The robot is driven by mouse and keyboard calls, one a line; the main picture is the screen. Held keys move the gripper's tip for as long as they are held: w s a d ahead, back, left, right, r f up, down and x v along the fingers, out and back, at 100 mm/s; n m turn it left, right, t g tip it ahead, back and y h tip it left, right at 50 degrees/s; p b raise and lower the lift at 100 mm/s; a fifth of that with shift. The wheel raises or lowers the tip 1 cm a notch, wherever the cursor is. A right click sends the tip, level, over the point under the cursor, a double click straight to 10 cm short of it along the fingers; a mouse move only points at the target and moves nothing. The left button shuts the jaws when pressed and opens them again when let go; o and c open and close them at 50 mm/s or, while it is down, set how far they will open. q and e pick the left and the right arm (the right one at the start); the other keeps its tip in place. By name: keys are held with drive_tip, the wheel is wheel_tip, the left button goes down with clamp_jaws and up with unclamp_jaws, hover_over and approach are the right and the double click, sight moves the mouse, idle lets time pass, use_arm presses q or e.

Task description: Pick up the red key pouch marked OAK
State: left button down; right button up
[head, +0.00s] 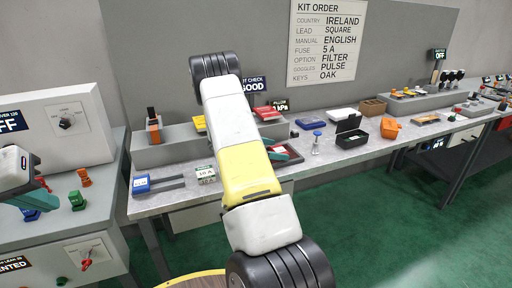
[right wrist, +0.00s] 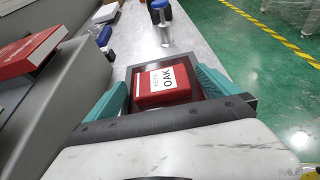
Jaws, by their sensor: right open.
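The red key pouch (right wrist: 165,85) has a white label reading KEYS OAK and lies in a dark shallow tray (right wrist: 190,58) in the right wrist view. My right gripper (right wrist: 167,88) is open, with one teal finger on each side of the pouch. I cannot tell whether the fingers touch it. In the head view my right arm hides most of this spot, and only part of the right gripper (head: 288,152) shows beside the arm. My left gripper (head: 36,196) is at the left edge of the head view, over the left bench; its jaws are unclear.
A red box (right wrist: 28,52) stands on the raised grey shelf, left of my right gripper. A blue-topped stamp-like object (right wrist: 160,18) stands beyond the tray. A KIT ORDER sheet (head: 327,45) on the wall lists keys OAK. A black open case (head: 351,135) stands farther right.

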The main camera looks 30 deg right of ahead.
drive_tip(key=shift+d, duration=0.15)
drive_tip(key=c, duration=1.5)
